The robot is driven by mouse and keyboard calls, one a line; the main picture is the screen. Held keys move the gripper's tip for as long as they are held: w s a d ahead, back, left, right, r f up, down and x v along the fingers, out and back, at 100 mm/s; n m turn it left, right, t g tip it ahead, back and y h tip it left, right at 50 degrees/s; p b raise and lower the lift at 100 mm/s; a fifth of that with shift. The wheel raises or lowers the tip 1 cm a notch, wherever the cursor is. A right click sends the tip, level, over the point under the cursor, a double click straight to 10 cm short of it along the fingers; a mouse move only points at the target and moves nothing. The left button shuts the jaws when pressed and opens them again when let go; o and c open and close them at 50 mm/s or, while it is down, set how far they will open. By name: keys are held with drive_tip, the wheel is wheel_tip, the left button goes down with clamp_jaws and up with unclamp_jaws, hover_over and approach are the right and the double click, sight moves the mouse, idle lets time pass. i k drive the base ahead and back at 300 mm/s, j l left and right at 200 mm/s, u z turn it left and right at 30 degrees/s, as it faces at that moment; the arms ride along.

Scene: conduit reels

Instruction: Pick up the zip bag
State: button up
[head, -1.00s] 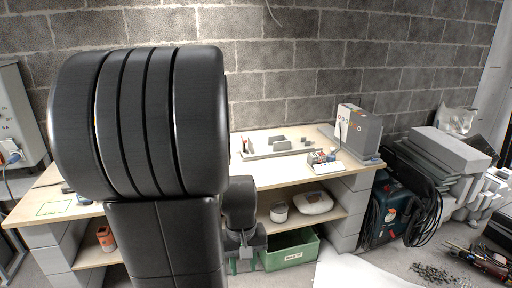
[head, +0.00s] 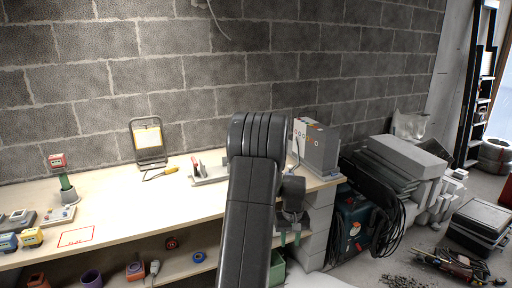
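I cannot make out a zip bag in the head view now. My arm stands in front of the right part of the bench and hides part of the lower shelf. My gripper (head: 290,239) points down in front of the bench's right end, near the grey block support. Its two greenish fingertips look apart, with nothing seen between them. The workbench (head: 125,212) has a pale top and a lower shelf.
A green crate (head: 277,268) is partly hidden behind my arm. A grey box (head: 318,148) stands at the bench's right end. A clipboard-like stand (head: 148,141) leans at the wall. A teal machine with black cables (head: 352,228) stands right of the bench. The bench top's middle is mostly clear.

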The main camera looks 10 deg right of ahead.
sight(373, 188)
drive_tip(key=i+l+z, duration=0.25)
drive_tip(key=z, duration=0.2)
drive_tip(key=i+l+z, duration=0.3)
drive_tip(key=z, duration=0.15)
drive_tip(key=i+l+z, duration=0.25)
drive_tip(key=z, duration=0.15)
drive_tip(key=i+z, duration=0.45)
drive_tip(key=i+l+u, duration=0.15)
drive_tip(key=i, duration=0.35)
drive_tip(key=i+l+u, duration=0.15)
drive_tip(key=i, duration=0.35)
drive_tip(key=i+u, duration=0.3)
drive_tip(key=u, duration=0.2)
drive_tip(key=i+l+u, duration=0.2)
drive_tip(key=u, duration=0.3)
drive_tip(key=i+l+u, duration=0.35)
drive_tip(key=u, duration=0.15)
drive_tip(key=i+l+u, duration=0.2)
drive_tip(key=l+u, duration=0.15)
drive_tip(key=u, duration=0.15)
